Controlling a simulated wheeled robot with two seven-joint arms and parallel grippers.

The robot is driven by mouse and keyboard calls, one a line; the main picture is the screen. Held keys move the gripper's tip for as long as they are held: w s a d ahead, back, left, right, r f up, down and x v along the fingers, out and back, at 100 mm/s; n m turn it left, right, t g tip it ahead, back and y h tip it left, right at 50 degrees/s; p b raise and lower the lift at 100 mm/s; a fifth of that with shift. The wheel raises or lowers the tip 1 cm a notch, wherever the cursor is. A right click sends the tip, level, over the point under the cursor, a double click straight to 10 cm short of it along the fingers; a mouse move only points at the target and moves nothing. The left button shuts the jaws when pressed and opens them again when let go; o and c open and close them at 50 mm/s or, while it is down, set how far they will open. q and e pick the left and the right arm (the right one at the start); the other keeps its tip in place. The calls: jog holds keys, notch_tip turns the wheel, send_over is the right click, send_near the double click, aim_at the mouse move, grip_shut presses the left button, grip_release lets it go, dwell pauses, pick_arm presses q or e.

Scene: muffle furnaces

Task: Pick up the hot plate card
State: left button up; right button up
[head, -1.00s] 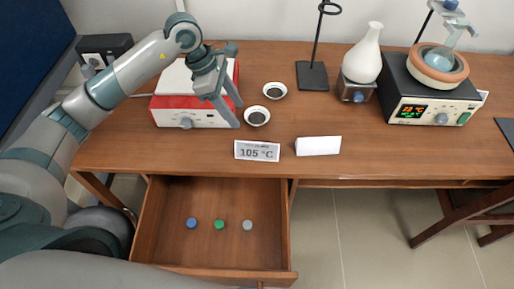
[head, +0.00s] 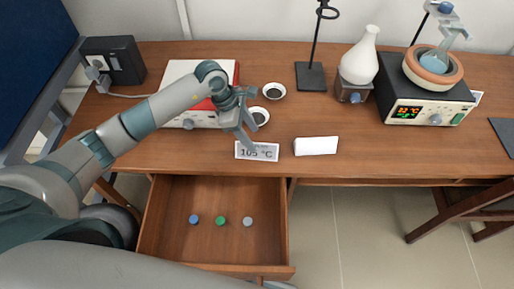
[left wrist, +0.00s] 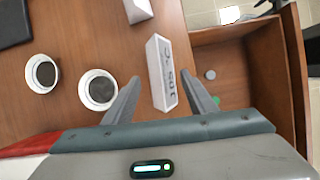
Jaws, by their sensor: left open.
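A white card reading "105 °C" (head: 256,152) stands on the wooden table near its front edge, above the open drawer. Its small top line is too blurred to read. My left gripper (head: 247,138) is open just above and behind this card. In the left wrist view the card (left wrist: 160,75) shows between the two spread fingers of the left gripper (left wrist: 160,82), and I cannot tell whether they touch it. A second white card (head: 316,146) stands to the right, with no writing visible. My right gripper is not in view.
Two small dishes with dark contents (head: 273,91) (head: 259,116) stand behind the card. A red and white device (head: 185,119) is at the left. A white flask (head: 360,55) and a heater with a digital display (head: 425,112) are at the right. The open drawer (head: 180,245) holds caps.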

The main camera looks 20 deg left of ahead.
aim_at(257, 144)
pick_arm(q)
jog(key=shift+p+x, duration=0.75)
jog(key=shift+p, duration=0.1)
jog(key=p+x, duration=0.1)
jog(key=x, duration=0.2)
jog(key=shift+d+r, duration=0.1)
jog(key=shift+d, duration=0.05)
jog(key=shift+f, duration=0.35)
jog(key=shift+c, duration=0.5)
jog(key=c, duration=1)
